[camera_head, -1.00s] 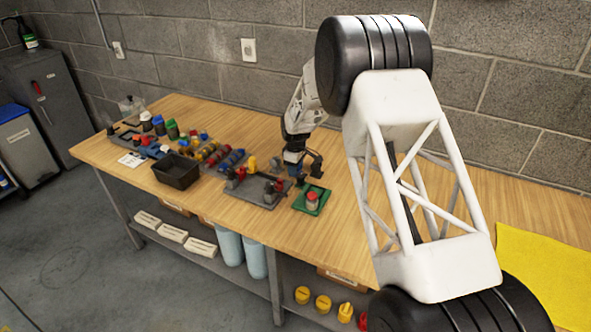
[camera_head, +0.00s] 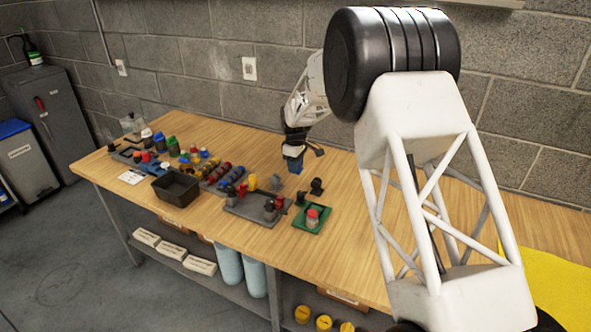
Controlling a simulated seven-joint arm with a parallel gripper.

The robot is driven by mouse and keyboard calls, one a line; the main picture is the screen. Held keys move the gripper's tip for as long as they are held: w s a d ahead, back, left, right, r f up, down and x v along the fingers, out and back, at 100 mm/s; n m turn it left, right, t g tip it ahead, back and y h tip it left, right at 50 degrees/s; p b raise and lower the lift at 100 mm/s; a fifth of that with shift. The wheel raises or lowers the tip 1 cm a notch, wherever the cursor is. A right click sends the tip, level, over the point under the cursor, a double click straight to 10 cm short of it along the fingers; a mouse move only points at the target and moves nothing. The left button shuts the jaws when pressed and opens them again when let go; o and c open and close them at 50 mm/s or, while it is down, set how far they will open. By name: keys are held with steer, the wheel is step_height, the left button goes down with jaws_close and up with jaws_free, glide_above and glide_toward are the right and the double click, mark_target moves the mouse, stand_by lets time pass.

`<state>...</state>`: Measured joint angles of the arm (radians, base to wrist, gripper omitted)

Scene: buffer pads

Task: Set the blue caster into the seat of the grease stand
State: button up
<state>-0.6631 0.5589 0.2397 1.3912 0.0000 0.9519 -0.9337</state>
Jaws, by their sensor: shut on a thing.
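My gripper (camera_head: 294,156) is above the back middle of the bench, pointing down. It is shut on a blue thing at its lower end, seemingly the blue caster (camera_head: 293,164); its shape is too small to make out. I cannot tell for sure which item is the grease stand. A grey plate (camera_head: 240,209) with red and dark upright parts is below and left of my gripper. A green square tray (camera_head: 323,226) with a red-topped jar (camera_head: 312,216) is to its lower right. No seat shows clearly.
A black bin (camera_head: 176,187) and rows of small coloured parts (camera_head: 222,178) are on the left. Small dark items (camera_head: 317,187) stand behind the green tray. A yellow sheet (camera_head: 550,285) lies at the far right. My arm hides much of the right side.

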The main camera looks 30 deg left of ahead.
steer(key=shift+d, duration=0.1)
stand_by(0.6)
steer(key=s+d, duration=0.7)
steer(key=d, duration=0.4)
steer(key=shift+s+f, duration=0.35)
steer(key=shift+d+f, duration=0.1)
steer(key=shift+f, duration=0.05)
steer(key=shift+f, duration=2.6)
steer(key=shift+f, duration=1.15)
steer(key=o, duration=1)
